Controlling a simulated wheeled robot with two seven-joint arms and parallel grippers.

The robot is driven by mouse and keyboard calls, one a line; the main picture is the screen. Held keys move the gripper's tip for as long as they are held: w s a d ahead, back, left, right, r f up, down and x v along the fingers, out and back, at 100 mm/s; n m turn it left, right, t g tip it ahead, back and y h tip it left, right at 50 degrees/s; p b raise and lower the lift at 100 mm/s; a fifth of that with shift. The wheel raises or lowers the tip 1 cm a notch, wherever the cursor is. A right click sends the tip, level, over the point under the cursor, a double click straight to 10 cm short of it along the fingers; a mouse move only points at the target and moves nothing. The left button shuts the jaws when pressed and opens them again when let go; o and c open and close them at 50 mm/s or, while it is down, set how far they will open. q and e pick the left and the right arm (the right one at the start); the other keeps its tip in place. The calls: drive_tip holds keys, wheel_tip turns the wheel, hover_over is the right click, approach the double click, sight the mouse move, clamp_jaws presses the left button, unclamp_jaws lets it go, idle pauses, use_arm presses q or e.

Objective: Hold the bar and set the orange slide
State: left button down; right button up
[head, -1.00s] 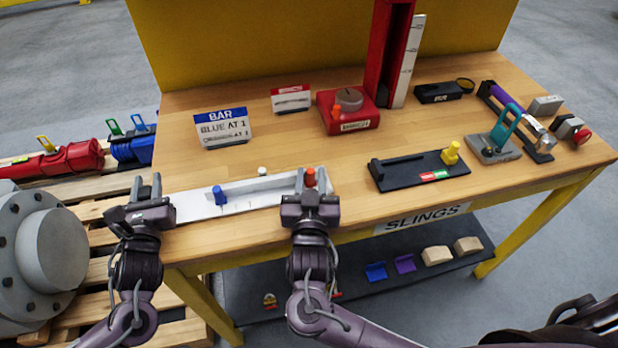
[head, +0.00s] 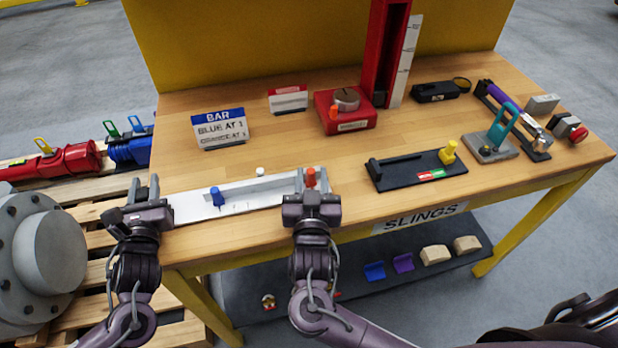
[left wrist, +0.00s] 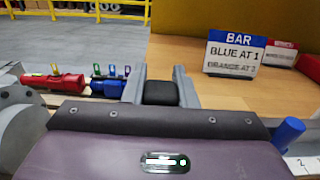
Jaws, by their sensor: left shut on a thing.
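A long white bar (head: 258,199) lies along the table's front edge. A blue slide (head: 217,197) stands on its left part, and its knob also shows in the left wrist view (left wrist: 289,132). An orange slide (head: 311,177) is near its right end. My left gripper (head: 145,188) is at the bar's left end. In the left wrist view its fingers close on a black block (left wrist: 160,92). My right gripper (head: 312,182) has a finger on each side of the orange slide; whether they touch it is unclear. A sign (head: 219,128) reads BAR, BLUE AT 1; its orange number is hard to read.
Behind the bar are a white knob (head: 261,171) and a red box with a dial (head: 346,108). A black tray with a yellow knob (head: 417,170) lies to the right.

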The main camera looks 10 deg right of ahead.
drive_tip(key=shift+o, duration=0.2)
drive_tip(key=shift+s+a, duration=0.1)
drive_tip(key=v, duration=1.1)
drive_tip(key=shift+s, duration=0.4)
drive_tip(key=shift+a, duration=0.1)
use_arm(q)
drive_tip(key=c, duration=1.1)
unclamp_jaws()
drive_tip(key=shift+s, duration=0.1)
